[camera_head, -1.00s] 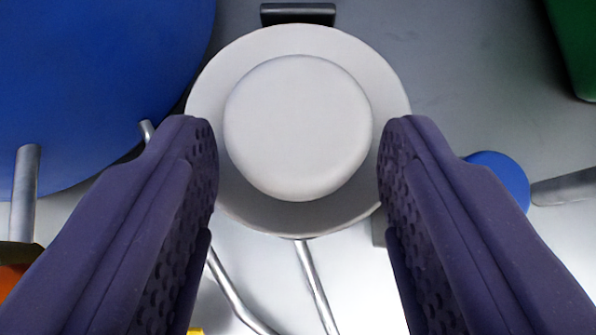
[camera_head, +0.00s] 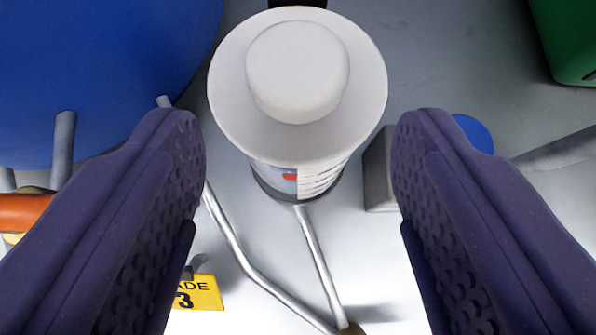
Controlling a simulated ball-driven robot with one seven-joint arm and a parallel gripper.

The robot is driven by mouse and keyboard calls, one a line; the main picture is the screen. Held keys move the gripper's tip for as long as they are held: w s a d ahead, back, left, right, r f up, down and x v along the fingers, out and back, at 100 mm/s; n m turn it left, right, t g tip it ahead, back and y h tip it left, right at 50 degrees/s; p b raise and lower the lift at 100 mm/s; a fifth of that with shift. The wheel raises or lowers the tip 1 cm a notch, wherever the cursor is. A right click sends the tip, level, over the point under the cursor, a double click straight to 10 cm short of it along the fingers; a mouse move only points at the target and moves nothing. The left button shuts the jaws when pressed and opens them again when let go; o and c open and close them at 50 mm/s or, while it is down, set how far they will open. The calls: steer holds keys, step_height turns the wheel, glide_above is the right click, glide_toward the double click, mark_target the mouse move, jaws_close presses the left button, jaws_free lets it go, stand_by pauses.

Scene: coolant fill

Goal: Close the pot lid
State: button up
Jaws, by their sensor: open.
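A white round lid (camera_head: 297,72) with a wide flange and a raised central knob sits on top of a pot (camera_head: 312,182) near the top middle of the view. The pot's lower side shows markings and a small red and blue patch. My gripper (camera_head: 298,125) is open, its two dark purple fingers on either side of the lid with gaps to both. The fingers touch nothing that I can see. Whether the lid sits fully down is hidden by its flange.
A large blue tank (camera_head: 95,75) fills the upper left. A green box (camera_head: 568,40) is at the upper right. Metal pipes (camera_head: 318,262) run below the pot. A yellow tag (camera_head: 198,293), an orange part (camera_head: 22,212) and a grey block (camera_head: 378,175) are nearby.

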steer(key=p+v, duration=0.1)
steer(key=v, duration=0.3)
step_height(320, 180, up, 21)
steer(key=w+t, duration=0.2)
steer(key=s+r+t, duration=0.1)
steer(key=s+r, duration=0.3)
steer(key=r, duration=0.4)
steer(key=s+r+t, duration=0.1)
steer(key=s+r, duration=0.3)
steer(key=r, duration=0.5)
steer(key=s+r, duration=0.4)
steer(key=r, duration=0.5)
steer(key=shift+s+d+t, duration=0.25)
steer(key=shift+d+t, duration=0.1)
steer(key=shift+t, duration=0.05)
steer(key=shift+r, duration=0.1)
